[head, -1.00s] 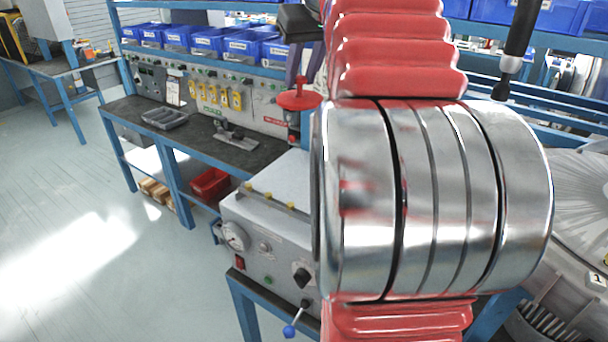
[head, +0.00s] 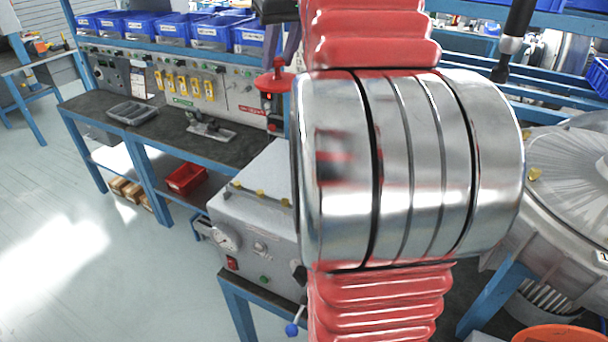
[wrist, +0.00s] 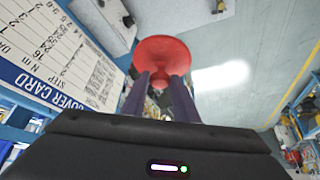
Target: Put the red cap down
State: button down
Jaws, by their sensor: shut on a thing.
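My gripper (wrist: 161,98) is shut on the red cap (wrist: 163,52), with its two purple fingers on either side of the cap's narrow part. In the wrist view the cap's round disc lies just beyond the fingertips. In the head view the red cap (head: 275,81) is held in the air, its disc about level. One purple finger shows above it, and most of the gripper is hidden behind my arm. A dark and red upright piece shows below the cap; I cannot tell whether it touches.
A grey control box (head: 250,205) with a gauge stands in front, left of my arm. The dark bench (head: 170,130) behind bears a grey tray (head: 132,113). A ribbed metal housing (head: 570,185) is at right, and an orange rim (head: 558,334) at lower right. The floor at left is clear.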

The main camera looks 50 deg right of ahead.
jog(key=s+d+f+n+y, duration=0.1)
jog(key=s+d+f+n, duration=0.1)
jog(key=f, duration=0.4)
jog(key=s+d+f+n+y, duration=0.2)
jog(key=s+f+n, duration=0.1)
jog(key=f, duration=0.3)
jog(key=shift+f+n, duration=0.4)
jog(key=shift+n, duration=0.2)
jog(key=shift+f, duration=0.1)
notch_tip(320, 180, down, 6)
jog(key=shift+f, duration=0.1)
jog(key=shift+d+f, duration=0.1)
jog(key=shift+f, duration=1.7)
jog(key=shift+f, duration=0.3)
jog(key=c, duration=1.4)
grip_release()
